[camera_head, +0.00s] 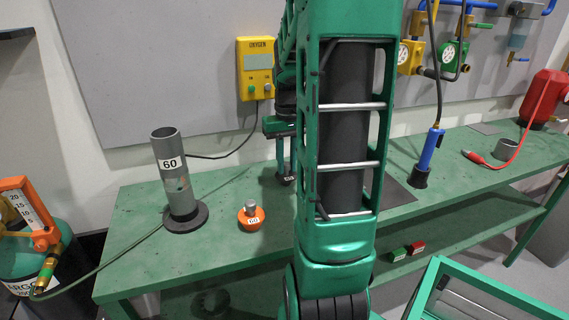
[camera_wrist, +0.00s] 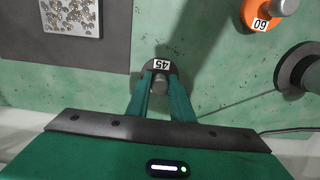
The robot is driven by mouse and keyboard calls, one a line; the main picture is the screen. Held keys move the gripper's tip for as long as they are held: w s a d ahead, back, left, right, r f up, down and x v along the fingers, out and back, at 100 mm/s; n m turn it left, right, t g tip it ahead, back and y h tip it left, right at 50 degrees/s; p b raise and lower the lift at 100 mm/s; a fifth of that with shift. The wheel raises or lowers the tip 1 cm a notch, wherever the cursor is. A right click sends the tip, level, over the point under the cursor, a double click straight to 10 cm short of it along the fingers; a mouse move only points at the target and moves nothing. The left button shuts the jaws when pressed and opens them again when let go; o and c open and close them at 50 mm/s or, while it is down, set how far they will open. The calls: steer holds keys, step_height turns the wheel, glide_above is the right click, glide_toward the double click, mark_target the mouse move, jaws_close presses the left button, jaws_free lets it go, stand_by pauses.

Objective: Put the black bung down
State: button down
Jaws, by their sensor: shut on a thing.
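The black bung (camera_wrist: 150,67) has a white label reading 45 and a grey knob. My gripper (camera_wrist: 160,82) is shut on the knob, between its two green fingers in the wrist view. In the head view the bung (camera_head: 286,181) shows small and dark below my gripper (camera_head: 284,163), over the back part of the green bench (camera_head: 140,225). My arm covers what lies just to the right of it. I cannot tell whether the bung touches the bench top.
An orange bung (camera_head: 251,216) labelled 60 stands nearby, left of my arm. A grey tube (camera_head: 172,165) labelled 60 stands on a black base further left. A dark mat (camera_wrist: 115,35) carries a metal plate (camera_wrist: 72,17).

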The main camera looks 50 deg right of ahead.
mark_target(287, 164)
steer(key=shift+f, duration=0.1)
steer(key=c, duration=1.6)
jaws_free()
steer(key=shift+o, duration=0.2)
step_height(287, 164, up, 12)
steer(key=s+a+f, duration=0.3)
steer(key=s+a, duration=0.1)
steer(key=a, duration=0.1)
steer(key=s+a+f, duration=0.4)
steer(key=s+a, duration=0.1)
steer(key=a, duration=0.1)
steer(key=s+a+f, duration=0.3)
steer(key=s+a, duration=0.2)
steer(key=shift+s+a+f, duration=0.1)
steer(key=shift+a+f, duration=0.15)
steer(key=shift+a, duration=0.1)
